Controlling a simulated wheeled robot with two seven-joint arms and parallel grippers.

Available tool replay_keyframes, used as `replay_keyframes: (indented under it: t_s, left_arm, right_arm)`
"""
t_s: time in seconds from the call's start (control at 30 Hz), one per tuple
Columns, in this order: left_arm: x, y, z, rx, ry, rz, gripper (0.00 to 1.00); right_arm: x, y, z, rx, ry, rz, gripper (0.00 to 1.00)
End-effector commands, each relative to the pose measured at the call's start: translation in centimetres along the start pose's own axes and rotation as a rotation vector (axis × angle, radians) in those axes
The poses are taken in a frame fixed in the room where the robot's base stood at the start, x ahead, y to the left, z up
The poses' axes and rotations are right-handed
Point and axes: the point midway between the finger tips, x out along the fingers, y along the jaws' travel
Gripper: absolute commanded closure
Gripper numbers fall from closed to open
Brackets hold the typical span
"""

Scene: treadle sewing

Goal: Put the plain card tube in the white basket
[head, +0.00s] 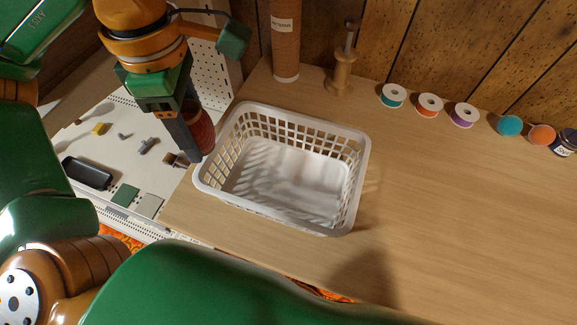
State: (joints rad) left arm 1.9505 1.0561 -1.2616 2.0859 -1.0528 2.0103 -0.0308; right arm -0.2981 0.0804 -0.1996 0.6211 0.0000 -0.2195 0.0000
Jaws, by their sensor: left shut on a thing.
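The white basket (348,187) stands on the wooden table, empty, with slatted walls and an open top. My left gripper (188,143) points down just left of the basket's back left corner, shut on a reddish-brown rounded thing (204,132). The fingers hide much of this thing, and I cannot tell whether it is the plain card tube. A brown tube (285,40) with a printed label stands upright on the table behind the basket. My right gripper is not in view.
A wooden spool stand (342,75), several thread spools (429,104) and small round items (510,125) line the table's back edge. A dark jar (565,143) stands far right. A pale board (125,160) with small parts lies left. The table right of the basket is clear.

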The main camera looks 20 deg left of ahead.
Motion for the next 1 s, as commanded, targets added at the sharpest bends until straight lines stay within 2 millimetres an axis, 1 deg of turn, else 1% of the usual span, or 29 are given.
replay_keyframes:
  t_s: [0.03,0.17,0.23,0.3,0.4,0.5,0.67,0.73,0.8,0.9,1.0]
  left_arm:
    - [1.1,-0.1,0.9,0.007,0.001,-0.003,0.96]
    - [2.2,-0.1,3.7,0.009,0.002,-0.004,0.96]
    - [2.9,-0.2,5.4,0.009,0.0,-0.005,0.96]
    - [3.4,-0.2,7.2,0.008,0.002,-0.004,0.96]
    - [5.5,-0.2,8.9,0.005,0.003,-0.003,0.96]
    - [7.1,-0.2,10.4,0.003,0.002,-0.003,0.96]
    - [8.7,-0.2,11.7,0.003,0.001,-0.003,0.96]
    - [9.7,-0.2,12.3,0.002,0.002,-0.003,0.96]
    - [10.8,-0.2,12.2,0.001,0.002,-0.004,0.96]
    - [12.0,-0.2,12.2,0.001,0.0,-0.002,0.96]
    - [12.3,-0.2,12.2,0.001,-0.001,-0.001,0.96]
  right_arm:
    - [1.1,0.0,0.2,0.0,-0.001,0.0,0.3]
    - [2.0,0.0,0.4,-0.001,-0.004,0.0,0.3]
    - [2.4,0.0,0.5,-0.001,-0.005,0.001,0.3]
    - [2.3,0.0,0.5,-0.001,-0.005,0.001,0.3]
    - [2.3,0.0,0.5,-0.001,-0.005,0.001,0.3]
    - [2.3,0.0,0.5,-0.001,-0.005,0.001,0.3]
    - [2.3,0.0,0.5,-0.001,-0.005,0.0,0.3]
    - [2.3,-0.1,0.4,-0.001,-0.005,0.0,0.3]
    - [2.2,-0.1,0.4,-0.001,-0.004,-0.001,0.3]
    - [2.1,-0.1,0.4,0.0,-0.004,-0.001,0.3]
    - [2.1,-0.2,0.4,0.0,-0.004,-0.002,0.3]
